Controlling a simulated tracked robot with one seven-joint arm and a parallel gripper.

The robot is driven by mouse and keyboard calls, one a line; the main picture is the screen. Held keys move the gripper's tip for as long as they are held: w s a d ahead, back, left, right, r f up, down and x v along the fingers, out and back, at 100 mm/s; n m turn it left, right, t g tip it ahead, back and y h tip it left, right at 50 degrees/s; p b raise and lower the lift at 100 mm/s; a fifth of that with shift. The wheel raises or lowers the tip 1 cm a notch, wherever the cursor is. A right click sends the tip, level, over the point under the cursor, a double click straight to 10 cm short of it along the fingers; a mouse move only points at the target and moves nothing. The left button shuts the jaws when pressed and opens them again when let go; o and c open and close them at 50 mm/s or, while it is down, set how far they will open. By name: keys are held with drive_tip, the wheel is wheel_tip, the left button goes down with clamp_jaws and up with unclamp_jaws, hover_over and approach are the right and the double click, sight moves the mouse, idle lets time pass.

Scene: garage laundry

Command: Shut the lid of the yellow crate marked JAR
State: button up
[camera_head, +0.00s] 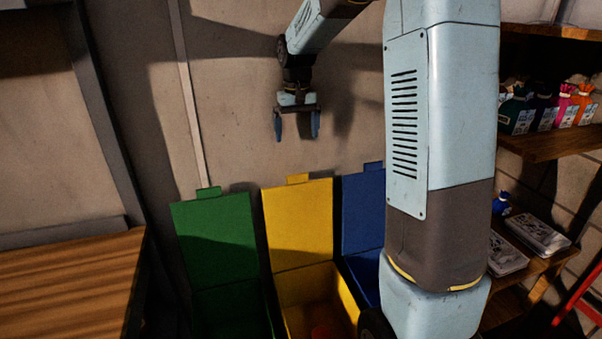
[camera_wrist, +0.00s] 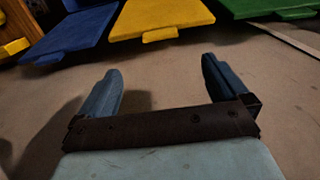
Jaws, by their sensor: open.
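The yellow crate (camera_head: 345,293) stands between a green and a blue one in the head view. Its yellow lid (camera_head: 299,222) is open and stands up at the back, with a small tab on its top edge. A reddish thing (camera_head: 322,331) shows inside the crate at the picture's bottom edge. No JAR marking can be read. My gripper (camera_head: 296,137) is open and empty, pointing down above the lid's top edge, apart from it. In the wrist view the yellow lid (camera_wrist: 163,18) and its tab lie beyond my open gripper (camera_wrist: 158,82).
The green crate's lid (camera_head: 215,237) and the blue crate's lid (camera_head: 363,212) also stand open on either side. A wooden table (camera_head: 70,280) is at the left. Shelves with bags (camera_head: 545,115) and trays (camera_head: 537,233) are at the right. A wall is behind the lids.

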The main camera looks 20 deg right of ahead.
wheel_tip(320, 180, down, 14)
drive_tip(key=shift+r, duration=0.1)
idle(0.5)
drive_tip(key=shift+c, duration=0.3)
